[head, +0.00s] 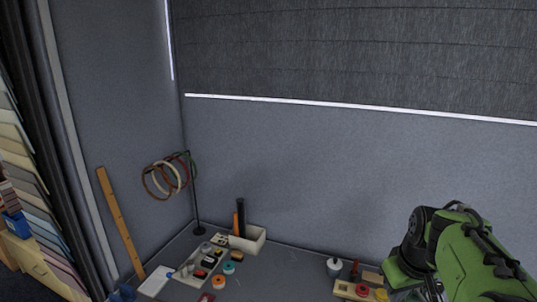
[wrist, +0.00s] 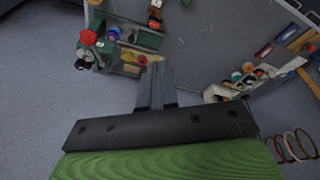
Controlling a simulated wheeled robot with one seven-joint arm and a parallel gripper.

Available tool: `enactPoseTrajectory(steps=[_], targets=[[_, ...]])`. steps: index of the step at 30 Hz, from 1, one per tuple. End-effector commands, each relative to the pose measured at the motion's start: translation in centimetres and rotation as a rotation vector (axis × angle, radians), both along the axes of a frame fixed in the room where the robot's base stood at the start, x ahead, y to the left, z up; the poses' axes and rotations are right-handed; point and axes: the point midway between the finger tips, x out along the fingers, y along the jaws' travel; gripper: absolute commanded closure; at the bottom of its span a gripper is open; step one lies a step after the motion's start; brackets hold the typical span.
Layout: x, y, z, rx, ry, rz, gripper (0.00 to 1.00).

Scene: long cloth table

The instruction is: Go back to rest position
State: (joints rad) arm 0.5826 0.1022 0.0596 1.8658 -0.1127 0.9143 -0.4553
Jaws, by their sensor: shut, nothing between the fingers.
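My green arm shows at the lower right of the head view, above the table. My gripper's fingertips are out of that picture. In the wrist view my gripper (wrist: 157,72) points away from the camera with its two grey fingers together, and nothing is between them. The fingers stand clear in the air, with the table's items beyond them.
The grey table (head: 285,277) runs along a grey wall. A white bin (head: 250,240) and a stand with hoops (head: 197,190) are at the back left. A wooden ruler (head: 120,222) leans on the left wall. Small items lie at the right, near my arm.

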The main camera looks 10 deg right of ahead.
Motion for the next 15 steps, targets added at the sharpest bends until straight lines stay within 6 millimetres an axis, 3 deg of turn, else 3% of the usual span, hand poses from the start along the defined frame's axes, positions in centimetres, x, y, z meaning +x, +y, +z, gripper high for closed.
enactPoseTrajectory(steps=[1,6,10,15], targets=[[-1.2,2.8,0.8,-0.011,-0.024,0.008,1.0],[-6.7,10.3,2.1,-0.011,-0.102,0.001,1.0],[-11.6,14.1,1.4,0.016,-0.168,-0.004,1.0],[-16.0,16.3,-0.3,0.06,-0.223,-0.009,1.0]])
